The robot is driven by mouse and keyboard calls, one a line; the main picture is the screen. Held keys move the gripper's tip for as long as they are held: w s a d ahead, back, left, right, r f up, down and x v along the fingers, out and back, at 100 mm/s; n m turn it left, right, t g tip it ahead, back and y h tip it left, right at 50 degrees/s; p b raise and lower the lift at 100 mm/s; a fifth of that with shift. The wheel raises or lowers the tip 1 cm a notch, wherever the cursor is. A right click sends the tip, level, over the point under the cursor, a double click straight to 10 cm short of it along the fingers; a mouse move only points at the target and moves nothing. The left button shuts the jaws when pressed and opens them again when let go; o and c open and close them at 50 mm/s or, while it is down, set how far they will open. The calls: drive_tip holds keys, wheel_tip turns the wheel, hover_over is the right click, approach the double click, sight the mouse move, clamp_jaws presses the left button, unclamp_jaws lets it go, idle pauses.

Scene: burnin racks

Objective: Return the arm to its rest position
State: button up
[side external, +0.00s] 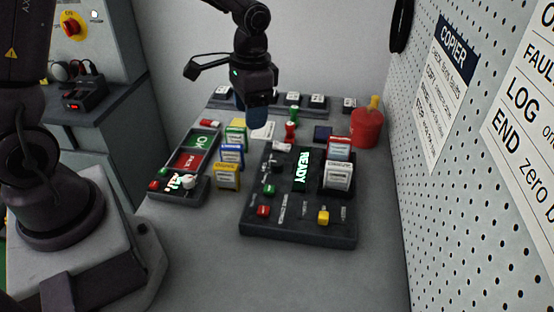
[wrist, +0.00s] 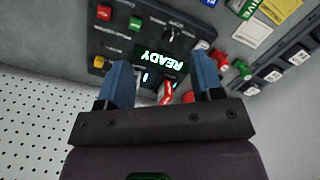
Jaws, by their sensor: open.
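My gripper (wrist: 162,88) is open in the wrist view, its two blue fingers apart with nothing held between them. In the side view my gripper (side external: 240,118) hangs above the back part of the bench, pointing down. My arm reaches in from the top of the picture. The dark panel (side external: 300,230) with a lit READY display (side external: 301,168) lies below and in front of my gripper. It also shows beyond my fingers in the wrist view (wrist: 120,45).
Coloured cartridges (side external: 228,176) stand between the READY panel and a left tray (side external: 200,192) with OK and FALSE plates. A red canister (side external: 367,128) stands at the right by the pegboard wall (side external: 440,190). The bench front (side external: 270,280) is clear.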

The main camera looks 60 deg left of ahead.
drive_tip(key=s+d+r+n+t, duration=0.2)
drive_tip(key=s+r+t, duration=0.4)
drive_tip(key=s+r, duration=0.9)
drive_tip(key=shift+s+d, duration=0.3)
drive_tip(key=shift+s, duration=0.2)
